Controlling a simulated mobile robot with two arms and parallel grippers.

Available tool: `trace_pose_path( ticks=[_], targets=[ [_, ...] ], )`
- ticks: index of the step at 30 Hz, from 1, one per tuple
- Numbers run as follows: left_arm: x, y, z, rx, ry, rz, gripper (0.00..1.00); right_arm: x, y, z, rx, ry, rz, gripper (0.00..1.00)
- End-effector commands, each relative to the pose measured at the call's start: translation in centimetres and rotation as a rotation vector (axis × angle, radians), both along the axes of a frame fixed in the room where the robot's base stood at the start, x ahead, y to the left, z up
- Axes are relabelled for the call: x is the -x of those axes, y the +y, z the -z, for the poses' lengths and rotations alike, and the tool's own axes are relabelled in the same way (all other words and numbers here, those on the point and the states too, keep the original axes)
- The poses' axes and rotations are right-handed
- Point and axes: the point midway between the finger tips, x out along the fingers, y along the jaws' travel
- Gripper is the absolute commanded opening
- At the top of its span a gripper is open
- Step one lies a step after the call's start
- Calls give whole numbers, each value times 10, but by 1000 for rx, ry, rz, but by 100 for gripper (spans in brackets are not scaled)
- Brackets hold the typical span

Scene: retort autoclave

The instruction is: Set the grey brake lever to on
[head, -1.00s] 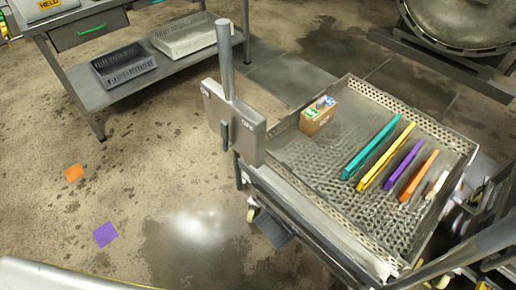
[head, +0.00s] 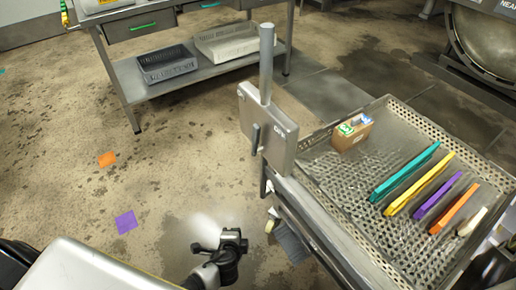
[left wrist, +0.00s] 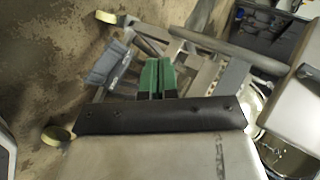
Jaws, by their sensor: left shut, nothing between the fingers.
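The grey brake lever (head: 256,138) is a short dark grey handle on the front of a metal box (head: 277,112) at the near left corner of the trolley. It points roughly downward. A label on the right of the box face seems to read OFF, but it is small. My left gripper (head: 232,238) is low in front of the box, apart from the lever. In the left wrist view its green fingers (left wrist: 157,78) are together with nothing between them. I cannot make out the lever in that view. My right gripper is not in view.
The trolley's perforated tray (head: 330,215) holds a small brown box (head: 352,131) and several coloured bars. A grey post (head: 266,62) rises above the brake box. A steel table (head: 125,75) with a dark crate (head: 167,63) stands behind. The wet floor left of the trolley is mostly clear.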

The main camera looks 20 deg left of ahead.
Motion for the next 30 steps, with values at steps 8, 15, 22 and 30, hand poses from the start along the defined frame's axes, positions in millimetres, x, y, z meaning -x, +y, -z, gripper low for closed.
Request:
trace_pose_path(
  ticks=[8,15,22,30],
  targets=[
    [-49,-53,-195,-284,-571,144,0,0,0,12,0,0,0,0],
    [-54,-61,-234,-323,-683,144,0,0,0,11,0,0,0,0],
    [-95,-55,-239,-322,-681,143,0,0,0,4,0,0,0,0],
    [-150,-47,-243,-323,-678,144,0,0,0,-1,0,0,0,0]
  ],
)
